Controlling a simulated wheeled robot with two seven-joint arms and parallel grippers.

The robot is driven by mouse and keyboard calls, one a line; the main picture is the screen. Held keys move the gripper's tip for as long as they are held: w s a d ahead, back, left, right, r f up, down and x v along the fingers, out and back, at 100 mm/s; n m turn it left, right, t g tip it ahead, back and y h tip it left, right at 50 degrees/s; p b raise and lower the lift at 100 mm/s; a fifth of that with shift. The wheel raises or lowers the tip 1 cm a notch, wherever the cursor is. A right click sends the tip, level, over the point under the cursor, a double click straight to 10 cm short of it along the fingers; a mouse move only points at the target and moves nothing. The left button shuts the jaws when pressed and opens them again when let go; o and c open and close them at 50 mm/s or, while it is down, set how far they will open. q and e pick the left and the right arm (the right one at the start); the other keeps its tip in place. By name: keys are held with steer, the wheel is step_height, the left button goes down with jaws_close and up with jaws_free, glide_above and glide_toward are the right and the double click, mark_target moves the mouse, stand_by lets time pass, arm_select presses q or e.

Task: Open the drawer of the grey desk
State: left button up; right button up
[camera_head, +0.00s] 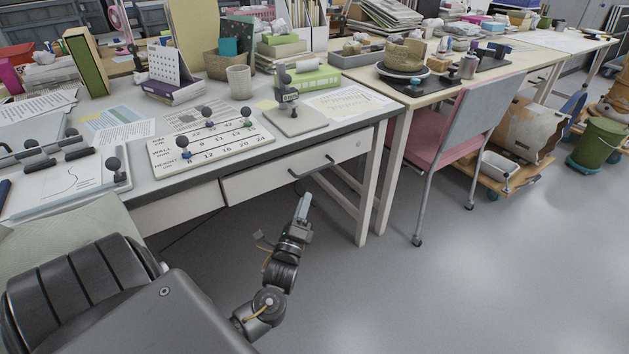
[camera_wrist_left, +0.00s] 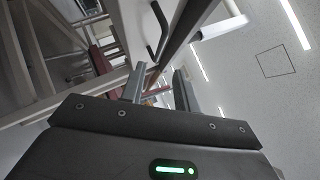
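The grey desk (camera_head: 345,126) runs across the left and middle of the head view. Its pale drawer (camera_head: 262,184) sits under the top and looks closed. A dark bar handle (camera_head: 312,168) is on the drawer front. My left gripper (camera_head: 305,202) points up, below and in front of the handle, apart from it. In the left wrist view, the two fingers (camera_wrist_left: 160,88) stand apart with nothing seen between them. A dark curved handle (camera_wrist_left: 160,30) shows beyond the fingertips. My right gripper is not in view.
On the desk stand a board with knobs (camera_head: 212,138), a small stand with a black knob (camera_head: 296,119) and a cup (camera_head: 239,79). A chair (camera_head: 450,125) with a pink seat is to the right. The floor (camera_head: 440,290) in front is clear.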

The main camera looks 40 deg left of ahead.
mark_target(315, 171)
arm_select(q)
steer(key=b+x, duration=0.1)
steer(key=x, duration=0.9)
steer(key=shift+w+a+r+b, duration=0.15)
steer(key=shift+w+b, duration=0.2)
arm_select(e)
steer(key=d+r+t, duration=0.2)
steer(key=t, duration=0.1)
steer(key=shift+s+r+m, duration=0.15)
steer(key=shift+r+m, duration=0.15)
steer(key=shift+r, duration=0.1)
arm_select(q)
jaws_close()
